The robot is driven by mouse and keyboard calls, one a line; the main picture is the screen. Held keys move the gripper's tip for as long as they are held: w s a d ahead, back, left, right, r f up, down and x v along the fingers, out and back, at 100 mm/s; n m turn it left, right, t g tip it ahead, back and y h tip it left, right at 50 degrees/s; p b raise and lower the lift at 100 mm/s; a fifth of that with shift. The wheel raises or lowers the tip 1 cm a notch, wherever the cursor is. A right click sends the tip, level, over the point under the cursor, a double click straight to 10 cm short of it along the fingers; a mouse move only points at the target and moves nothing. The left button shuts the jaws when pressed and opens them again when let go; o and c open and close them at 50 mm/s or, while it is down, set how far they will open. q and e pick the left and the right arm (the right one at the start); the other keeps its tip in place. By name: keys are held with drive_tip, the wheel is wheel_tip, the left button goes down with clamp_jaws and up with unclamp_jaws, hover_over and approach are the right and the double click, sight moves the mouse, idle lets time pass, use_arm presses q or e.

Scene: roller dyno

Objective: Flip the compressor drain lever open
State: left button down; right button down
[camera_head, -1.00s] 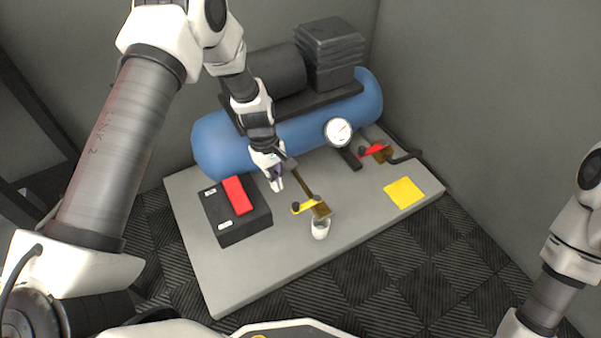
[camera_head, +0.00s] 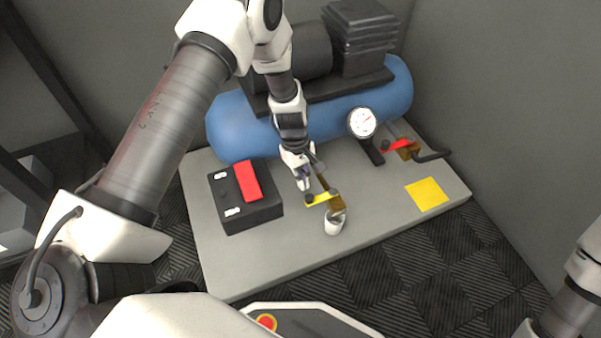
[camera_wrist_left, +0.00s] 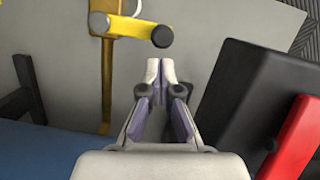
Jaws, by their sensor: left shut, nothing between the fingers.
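The yellow lever (camera_head: 320,198) with a black knob at its left end sits on a brass valve and pipe (camera_head: 336,204), above a small white cup (camera_head: 335,224). My left gripper (camera_head: 304,186) is shut and empty, just behind the knob. In the left wrist view the fingertips (camera_wrist_left: 161,66) are together and point at the black knob (camera_wrist_left: 162,36). The yellow lever (camera_wrist_left: 125,26) extends left from the knob to the brass valve (camera_wrist_left: 104,70). A small gap shows between fingertips and knob; touch cannot be confirmed. My right gripper is out of view.
The black box with a red switch (camera_head: 262,211) stands left of the lever, close to my gripper. The blue tank (camera_head: 230,128) lies behind, with a gauge (camera_head: 362,122). A red lever (camera_head: 397,146) and yellow pad (camera_head: 427,194) are at right. The front of the slab (camera_head: 270,270) is clear.

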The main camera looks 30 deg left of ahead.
use_arm(q)
drive_tip(key=shift+x, duration=1)
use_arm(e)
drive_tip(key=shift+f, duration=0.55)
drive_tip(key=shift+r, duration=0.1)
